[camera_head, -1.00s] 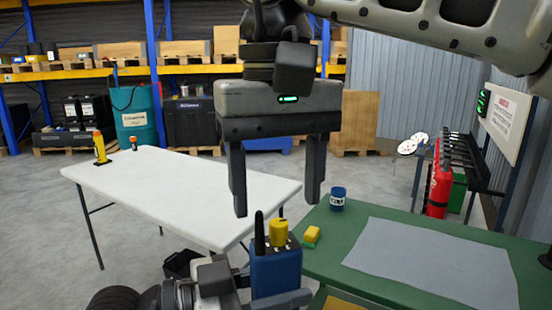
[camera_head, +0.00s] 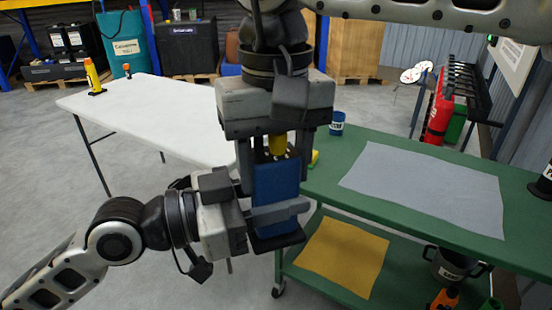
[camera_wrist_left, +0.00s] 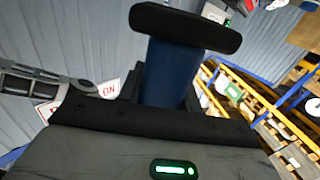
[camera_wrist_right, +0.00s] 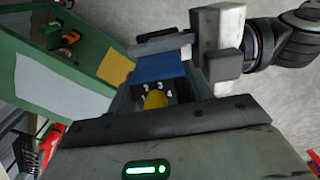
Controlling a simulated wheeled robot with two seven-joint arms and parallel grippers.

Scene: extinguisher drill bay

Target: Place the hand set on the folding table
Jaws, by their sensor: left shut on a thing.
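The hand set (camera_head: 277,192) is a blue block with a yellow knob and a dark base; it stands roughly upright in the air at the middle of the head view. My left gripper (camera_head: 275,210) comes from the left and is shut on its lower body. My right gripper (camera_head: 276,160) points down from above, its open fingers on either side of the hand set's top. The right wrist view shows the blue body (camera_wrist_right: 160,68) and yellow knob (camera_wrist_right: 156,99) between them. The white folding table (camera_head: 160,115) is behind, to the left.
A yellow bottle-like object (camera_head: 93,76) and a small orange-topped item (camera_head: 127,71) stand at the table's far end; its middle is clear. To the right is a green cart (camera_head: 340,190) with a grey mat (camera_head: 425,185), a blue cup (camera_head: 337,123) and a lower yellow mat (camera_head: 342,257).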

